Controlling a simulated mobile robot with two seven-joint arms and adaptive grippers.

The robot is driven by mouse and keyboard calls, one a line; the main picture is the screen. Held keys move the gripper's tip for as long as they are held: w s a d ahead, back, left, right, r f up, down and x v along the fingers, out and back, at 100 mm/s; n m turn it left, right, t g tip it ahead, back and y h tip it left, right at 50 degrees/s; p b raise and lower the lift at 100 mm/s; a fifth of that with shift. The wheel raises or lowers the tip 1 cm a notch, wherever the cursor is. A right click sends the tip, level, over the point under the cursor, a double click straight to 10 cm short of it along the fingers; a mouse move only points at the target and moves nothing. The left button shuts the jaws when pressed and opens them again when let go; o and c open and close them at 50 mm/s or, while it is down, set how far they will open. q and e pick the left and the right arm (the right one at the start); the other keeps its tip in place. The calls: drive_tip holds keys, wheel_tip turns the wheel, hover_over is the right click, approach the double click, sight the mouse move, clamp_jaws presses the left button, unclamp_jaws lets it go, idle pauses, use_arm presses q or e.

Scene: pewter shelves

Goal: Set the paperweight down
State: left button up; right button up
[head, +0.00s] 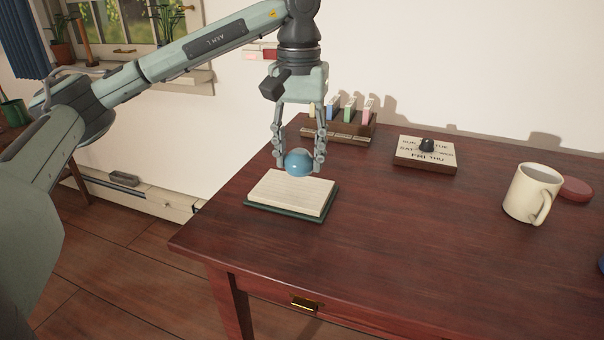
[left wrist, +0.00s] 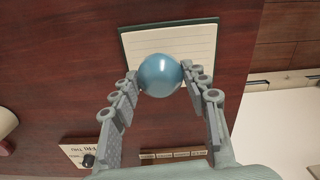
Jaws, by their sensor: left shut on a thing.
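The paperweight (head: 299,161) is a smooth blue ball. My left gripper (head: 299,165) points down and is shut on it, one finger on each side. The paperweight is over the back part of a pale paper pad (head: 291,192) with a dark green base, near the table's left edge. I cannot tell whether it touches the paper. In the left wrist view the paperweight (left wrist: 160,75) sits between the fingertips, with the lined pad (left wrist: 193,42) behind it. My right gripper is not in view.
On the dark wooden table (head: 400,230), a rack (head: 340,131) with colored cards stands at the back. A day-of-week block (head: 425,158) with a black knob is right of it. A cream mug (head: 531,193) and red disc (head: 575,189) stand far right. The middle front is clear.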

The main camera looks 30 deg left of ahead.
sight(302, 190)
use_arm(q)
drive_tip(key=shift+w+d+f, duration=0.1)
drive_tip(key=shift+w+f, duration=0.25)
drive_tip(key=shift+f, duration=1.85)
drive_tip(key=shift+f, duration=0.2)
drive_tip(key=o, duration=1.3)
drive_tip(key=shift+o, duration=0.2)
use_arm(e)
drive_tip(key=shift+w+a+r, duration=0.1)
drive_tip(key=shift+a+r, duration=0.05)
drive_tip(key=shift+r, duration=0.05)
use_arm(q)
drive_tip(key=shift+r, duration=0.1)
